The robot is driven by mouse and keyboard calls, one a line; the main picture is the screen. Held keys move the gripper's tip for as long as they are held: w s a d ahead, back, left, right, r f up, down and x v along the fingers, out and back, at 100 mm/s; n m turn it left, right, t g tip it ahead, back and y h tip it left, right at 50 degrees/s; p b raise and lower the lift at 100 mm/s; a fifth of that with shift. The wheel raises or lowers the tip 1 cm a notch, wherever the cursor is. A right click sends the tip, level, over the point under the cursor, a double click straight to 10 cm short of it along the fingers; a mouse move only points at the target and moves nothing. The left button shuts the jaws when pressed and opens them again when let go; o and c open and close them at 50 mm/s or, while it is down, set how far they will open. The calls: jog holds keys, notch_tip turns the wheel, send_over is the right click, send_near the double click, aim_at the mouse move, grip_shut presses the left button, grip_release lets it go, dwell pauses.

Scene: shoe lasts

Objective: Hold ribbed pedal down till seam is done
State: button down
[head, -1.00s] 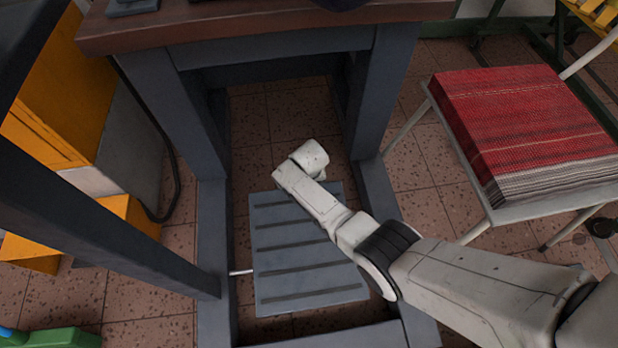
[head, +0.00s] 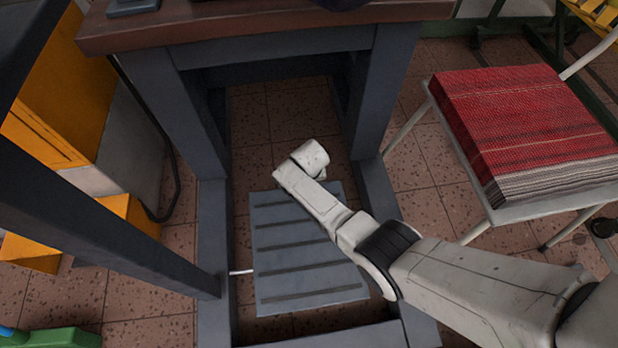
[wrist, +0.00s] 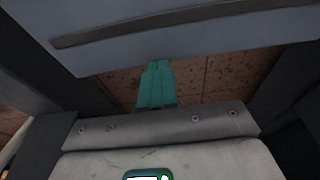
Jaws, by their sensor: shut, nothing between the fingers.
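The ribbed pedal (head: 290,270) is a flat blue-grey plate with several dark cross ribs. It lies low inside the frame under the bench, and a thin pale rod shows at its left side. My arm reaches over the pedal's right and far part in the head view, where the fingers are hidden. In the wrist view my gripper (wrist: 157,64) shows teal fingers shut together and empty. Their tips overlap the edge of the pedal (wrist: 215,42), which fills the top of that view. I cannot tell whether they touch it or how far it is pressed.
The bench (head: 260,18) has a brown top and dark grey legs close around the pedal and my arm. A chair with a red woven cushion (head: 530,125) stands at right. An orange cabinet (head: 45,105) stands at left. The seam is out of view.

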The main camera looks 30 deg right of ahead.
jog(key=shift+s+f+p, duration=0.2)
jog(key=shift+s+p, duration=0.3)
jog(key=shift+p, duration=0.05)
jog(key=w+d+p+v, duration=0.1)
jog(key=w+p+v, duration=0.2)
jog(key=p+v, duration=0.7)
jog(key=v, duration=0.4)
jog(key=shift+r, duration=0.3)
jog(key=shift+a, duration=0.15)
dwell(0.4)
